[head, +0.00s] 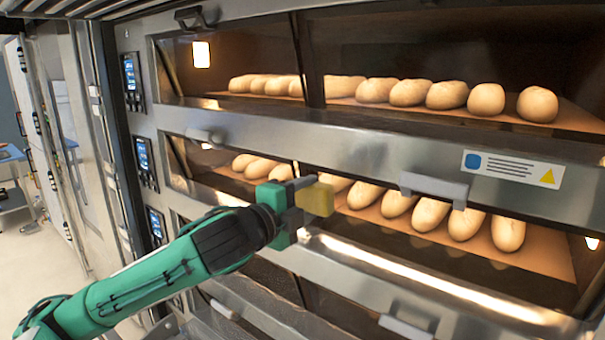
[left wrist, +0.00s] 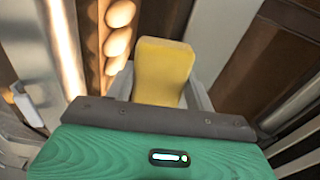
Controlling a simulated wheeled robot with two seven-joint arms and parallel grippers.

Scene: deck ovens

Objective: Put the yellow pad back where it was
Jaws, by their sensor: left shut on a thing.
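The yellow pad (head: 316,199) is a small block held at the tip of my left gripper (head: 303,191), in front of the middle deck oven. In the left wrist view the yellow pad (left wrist: 163,68) stands out between the two grey fingers of my left gripper (left wrist: 160,95), which are shut on it. The pad appears in front of the middle deck's loaves in the head view; whether it touches the oven I cannot tell. My right gripper is in neither view.
Loaves lie on the upper deck (head: 570,112) and the middle deck (head: 560,250). A steel front (head: 380,150) with a handle (head: 434,187) and a label (head: 513,169) runs between them. Control panels (head: 144,157) line the left post. Open floor (head: 30,265) shows at far left.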

